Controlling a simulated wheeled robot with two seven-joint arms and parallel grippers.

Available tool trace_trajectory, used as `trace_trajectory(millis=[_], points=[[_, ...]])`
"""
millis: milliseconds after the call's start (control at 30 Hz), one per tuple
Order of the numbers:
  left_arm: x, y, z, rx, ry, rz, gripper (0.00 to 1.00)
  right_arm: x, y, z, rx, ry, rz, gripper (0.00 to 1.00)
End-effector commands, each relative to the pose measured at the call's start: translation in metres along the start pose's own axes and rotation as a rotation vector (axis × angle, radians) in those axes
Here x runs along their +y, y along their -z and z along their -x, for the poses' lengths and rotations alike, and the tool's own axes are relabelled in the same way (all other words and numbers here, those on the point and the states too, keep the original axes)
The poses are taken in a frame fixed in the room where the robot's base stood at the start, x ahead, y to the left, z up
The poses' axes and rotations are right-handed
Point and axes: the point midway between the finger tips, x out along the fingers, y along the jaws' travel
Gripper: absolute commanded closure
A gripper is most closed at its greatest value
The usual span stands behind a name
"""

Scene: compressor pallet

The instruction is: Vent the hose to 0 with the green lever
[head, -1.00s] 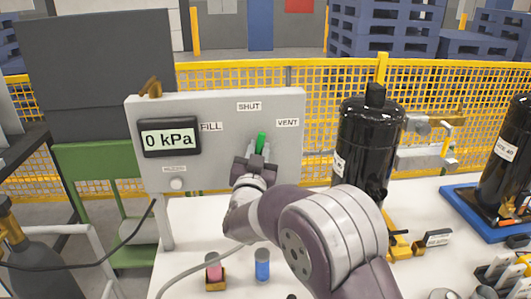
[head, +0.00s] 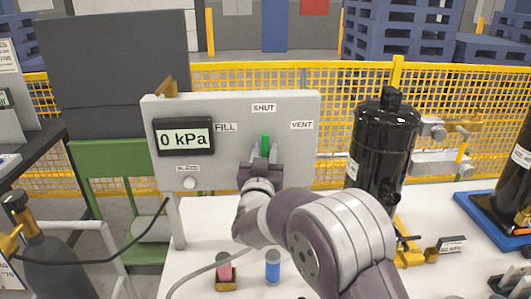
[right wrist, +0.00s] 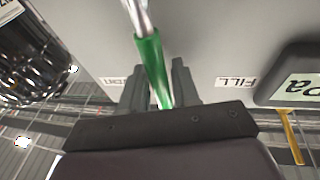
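The green lever (head: 265,144) on the grey panel (head: 230,108) points up, just below the SHUT label (head: 264,107). The VENT label (head: 301,125) is to its right and the FILL label (head: 225,127) to its left. The display (head: 184,138) reads 0 kPa. My right gripper (head: 265,160) is at the lever with one finger on each side. In the right wrist view the green handle (right wrist: 150,65) lies between the parted fingers (right wrist: 158,80), close to the left one, with a small gap at the right one. My left gripper is out of view.
A black compressor (head: 384,145) stands right of the panel on the white table. A pink part (head: 225,268) and a blue cylinder (head: 272,267) stand in front of the panel. A hose (head: 195,277) curves along the table's left side.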

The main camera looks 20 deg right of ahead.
Motion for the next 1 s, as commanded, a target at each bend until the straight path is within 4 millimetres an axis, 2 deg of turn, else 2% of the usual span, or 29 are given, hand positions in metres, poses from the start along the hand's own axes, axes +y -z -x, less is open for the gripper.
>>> trace_trajectory(millis=[267,367,467,700,800,1000], points=[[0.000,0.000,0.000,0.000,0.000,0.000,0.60,0.000,0.001,0.000,0.002,0.000,-0.001,0.56],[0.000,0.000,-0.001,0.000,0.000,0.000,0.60,-0.001,0.000,0.006,0.001,0.001,-0.001,0.56],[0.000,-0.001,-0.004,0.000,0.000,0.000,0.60,-0.001,0.000,0.024,0.001,0.003,-0.002,0.56],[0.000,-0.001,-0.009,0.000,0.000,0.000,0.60,-0.001,0.000,0.090,0.001,0.004,-0.002,0.56],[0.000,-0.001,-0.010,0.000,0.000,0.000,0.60,-0.001,-0.001,0.110,0.000,0.004,-0.001,0.56],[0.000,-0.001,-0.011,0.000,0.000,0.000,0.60,0.000,0.000,0.127,0.001,0.000,0.000,0.56]])
